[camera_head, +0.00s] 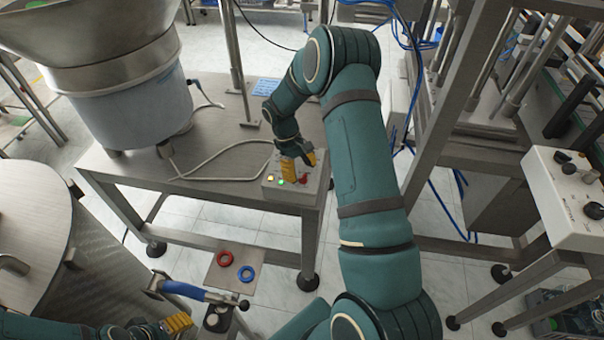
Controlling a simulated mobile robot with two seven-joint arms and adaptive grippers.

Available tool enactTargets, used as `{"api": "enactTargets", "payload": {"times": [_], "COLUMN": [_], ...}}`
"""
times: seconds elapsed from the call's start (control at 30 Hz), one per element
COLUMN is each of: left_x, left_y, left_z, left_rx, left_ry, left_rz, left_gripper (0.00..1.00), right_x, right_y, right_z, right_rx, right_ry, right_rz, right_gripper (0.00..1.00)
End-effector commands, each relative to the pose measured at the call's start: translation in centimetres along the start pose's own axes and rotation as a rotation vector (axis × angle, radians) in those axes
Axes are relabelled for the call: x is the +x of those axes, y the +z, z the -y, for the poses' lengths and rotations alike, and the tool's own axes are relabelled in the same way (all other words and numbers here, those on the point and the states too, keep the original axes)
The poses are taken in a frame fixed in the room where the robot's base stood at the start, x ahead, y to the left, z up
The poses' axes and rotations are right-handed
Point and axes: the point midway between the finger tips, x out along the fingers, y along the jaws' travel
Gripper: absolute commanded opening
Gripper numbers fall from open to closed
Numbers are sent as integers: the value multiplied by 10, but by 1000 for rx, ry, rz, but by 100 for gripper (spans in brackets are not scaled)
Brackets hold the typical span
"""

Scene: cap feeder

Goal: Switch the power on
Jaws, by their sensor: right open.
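A small grey control box (312,187) sits at the front right corner of the metal table. My left gripper (178,323) is low at the left, with yellow fingers, far from the box. I cannot make out a marked power switch.
A large feeder bowl (125,95) stands on the table (210,180), with a grey cable running towards the box. A white control box (575,210) with black knobs is at the right. A red ring (225,258) and a blue ring (246,273) lie on a small plate below.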

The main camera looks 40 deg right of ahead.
Motion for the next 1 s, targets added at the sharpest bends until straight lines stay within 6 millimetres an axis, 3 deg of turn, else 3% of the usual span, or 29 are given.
{"api": "enactTargets", "payload": {"times": [0.3,0.5,1.0], "left_x": [0,0,0], "left_y": [0,0,0], "left_z": [0,0,0], "left_rx": [0,0,0], "left_ry": [0,0,0], "left_rz": [0,0,0], "left_gripper": [66,66,66], "right_x": [-66,-93,-102], "right_y": [-1,0,0], "right_z": [0,0,0], "right_rx": [1,2,1], "right_ry": [1,0,-1], "right_rz": [-5,-3,-1], "right_gripper": [62,62,62]}}
